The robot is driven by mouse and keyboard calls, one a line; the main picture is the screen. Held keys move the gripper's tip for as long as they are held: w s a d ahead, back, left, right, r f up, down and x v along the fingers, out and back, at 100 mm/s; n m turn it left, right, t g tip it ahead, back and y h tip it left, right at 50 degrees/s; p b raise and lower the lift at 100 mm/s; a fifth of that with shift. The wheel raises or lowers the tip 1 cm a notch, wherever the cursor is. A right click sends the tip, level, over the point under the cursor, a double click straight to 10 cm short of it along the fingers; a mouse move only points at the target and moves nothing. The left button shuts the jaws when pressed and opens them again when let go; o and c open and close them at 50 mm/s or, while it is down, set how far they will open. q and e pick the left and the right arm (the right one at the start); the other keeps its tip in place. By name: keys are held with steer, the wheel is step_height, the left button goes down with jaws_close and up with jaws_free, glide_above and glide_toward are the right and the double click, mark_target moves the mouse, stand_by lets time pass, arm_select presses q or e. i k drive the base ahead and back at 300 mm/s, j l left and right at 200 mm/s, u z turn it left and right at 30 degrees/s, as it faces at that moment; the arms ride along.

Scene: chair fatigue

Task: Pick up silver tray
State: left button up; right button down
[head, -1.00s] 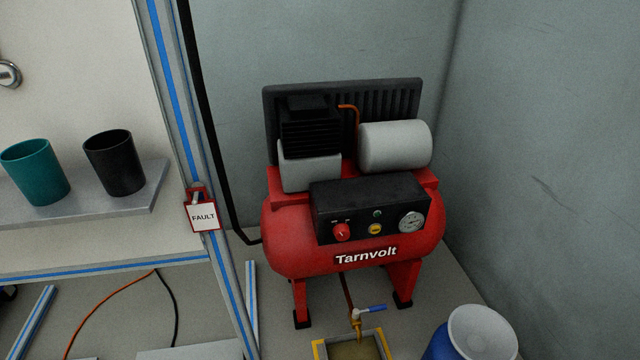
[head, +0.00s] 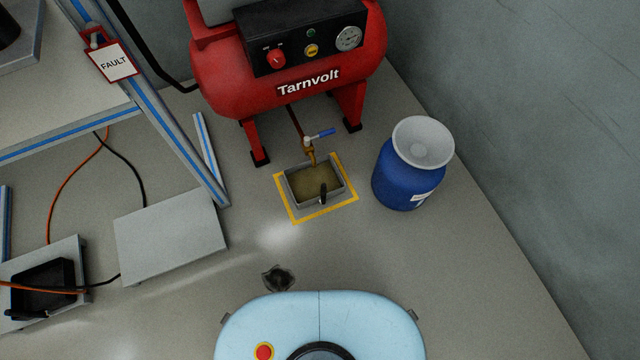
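A silver tray (head: 304,202) sits on the floor inside a yellow-taped square, below the compressor's brass tap. It is a shallow rectangular pan with murky brownish liquid in it. A short dark handle-like piece shows at its front side. The tap (head: 311,152) with a blue lever hangs over its back edge.
The red compressor (head: 290,95) stands behind the tray. A blue drum (head: 405,180) with a white funnel top is to its right. A grey flat platform (head: 172,236) and a workbench frame (head: 165,120) are left.

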mark_target(308, 185)
steer(key=z, duration=0.85)
steer(key=u, duration=0.85)
steer(key=i+j, duration=0.2)
steer(key=j, duration=0.25)
steer(key=u, duration=0.05)
